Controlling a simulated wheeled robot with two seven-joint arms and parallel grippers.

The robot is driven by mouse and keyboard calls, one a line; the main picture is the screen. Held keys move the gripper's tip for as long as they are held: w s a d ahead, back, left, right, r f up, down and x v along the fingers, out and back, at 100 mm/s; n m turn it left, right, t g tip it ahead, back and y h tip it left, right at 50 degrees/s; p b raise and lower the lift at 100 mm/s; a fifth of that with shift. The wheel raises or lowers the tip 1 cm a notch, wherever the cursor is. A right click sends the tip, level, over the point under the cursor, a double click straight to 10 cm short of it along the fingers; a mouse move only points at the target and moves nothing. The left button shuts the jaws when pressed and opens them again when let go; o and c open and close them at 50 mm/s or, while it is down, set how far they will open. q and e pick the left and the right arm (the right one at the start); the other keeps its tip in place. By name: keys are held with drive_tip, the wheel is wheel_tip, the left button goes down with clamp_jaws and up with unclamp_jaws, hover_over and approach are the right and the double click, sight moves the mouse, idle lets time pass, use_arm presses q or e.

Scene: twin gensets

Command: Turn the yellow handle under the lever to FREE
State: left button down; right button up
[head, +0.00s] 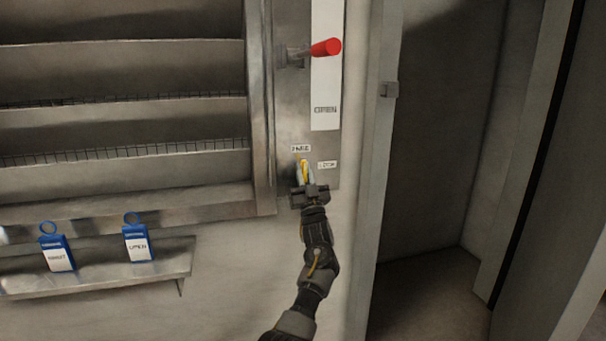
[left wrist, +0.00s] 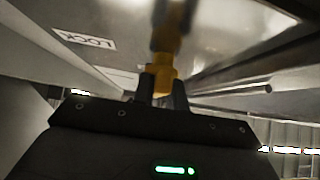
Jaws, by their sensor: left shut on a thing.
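The yellow handle (head: 304,168) is on the metal panel, below the lever with the red knob (head: 326,47). It stands nearly upright in the head view, its top towards a small blurred label (head: 300,148). A second small label (head: 327,164) is to its right; the left wrist view shows a label reading LOCK (left wrist: 85,39). My left gripper (head: 306,180) is shut on the yellow handle, which also shows between the fingers in the left wrist view (left wrist: 163,75). The fingers partly hide the handle. My right gripper is not in view.
A white plate (head: 325,85) marked OPEN is behind the lever. Blue tags (head: 57,253) (head: 138,244) stand on a small shelf (head: 100,276) at lower left. Louvre slats (head: 120,110) fill the left. A doorway with a dark interior (head: 440,130) is at right.

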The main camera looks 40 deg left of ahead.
use_arm(q)
drive_tip(key=c, duration=1.4)
unclamp_jaws()
drive_tip(key=shift+d+r, duration=0.25)
drive_tip(key=shift+c, duration=0.2)
drive_tip(key=shift+a, duration=0.1)
drive_tip(key=shift+f, duration=0.1)
drive_tip(key=shift+s+d+f, duration=0.25)
drive_tip(key=shift+f, duration=0.15)
drive_tip(key=v, duration=0.9)
drive_tip(key=shift+d+f+b, duration=0.25)
drive_tip(key=shift+b, duration=0.15)
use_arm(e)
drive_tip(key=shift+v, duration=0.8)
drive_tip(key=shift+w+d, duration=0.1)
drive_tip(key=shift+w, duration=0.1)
